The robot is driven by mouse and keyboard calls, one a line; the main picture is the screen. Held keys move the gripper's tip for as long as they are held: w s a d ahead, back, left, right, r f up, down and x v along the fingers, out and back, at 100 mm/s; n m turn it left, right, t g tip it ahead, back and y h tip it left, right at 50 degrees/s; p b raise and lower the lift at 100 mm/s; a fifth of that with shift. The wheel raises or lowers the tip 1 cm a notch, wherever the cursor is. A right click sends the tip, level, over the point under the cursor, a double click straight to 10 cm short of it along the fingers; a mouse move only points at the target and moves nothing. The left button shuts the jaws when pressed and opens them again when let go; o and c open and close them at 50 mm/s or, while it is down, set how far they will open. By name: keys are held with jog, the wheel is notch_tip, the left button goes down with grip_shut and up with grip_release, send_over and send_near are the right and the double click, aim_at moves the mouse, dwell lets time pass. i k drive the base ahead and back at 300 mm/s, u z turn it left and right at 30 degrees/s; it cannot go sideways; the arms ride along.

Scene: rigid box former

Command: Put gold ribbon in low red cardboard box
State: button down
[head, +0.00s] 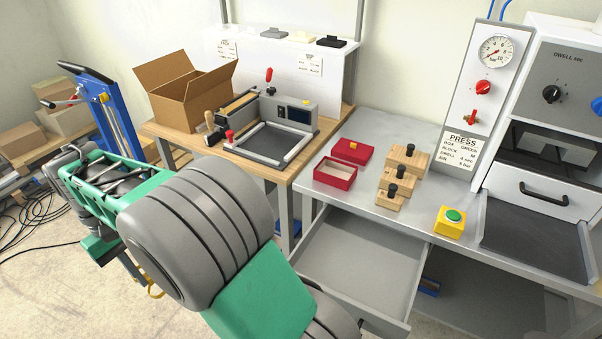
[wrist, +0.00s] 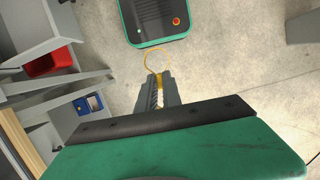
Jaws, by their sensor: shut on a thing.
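My gripper (wrist: 159,74) points down over the floor in the wrist view, shut on the gold ribbon (wrist: 159,84). A thin loop of the ribbon sticks out past the fingertips. In the head view the ribbon (head: 156,292) shows as a small gold curve low at left, below my arm, which hides most of the gripper. The low red cardboard box (head: 335,182) stands open on the grey metal bench, with a pale inside and no ribbon seen in it. My gripper is well to the left of the box and lower than the bench top.
Wooden blocks with black knobs (head: 408,160) stand to the right. An open drawer (head: 358,255) juts out below the bench. A yellow button box (head: 449,222) sits near the bench's front edge.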

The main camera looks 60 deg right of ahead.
aim_at(336, 173)
jog(key=u, duration=0.15)
jog(key=i, duration=0.8)
jog(key=z, duration=0.85)
jog(key=i, duration=0.7)
jog(key=z, duration=0.65)
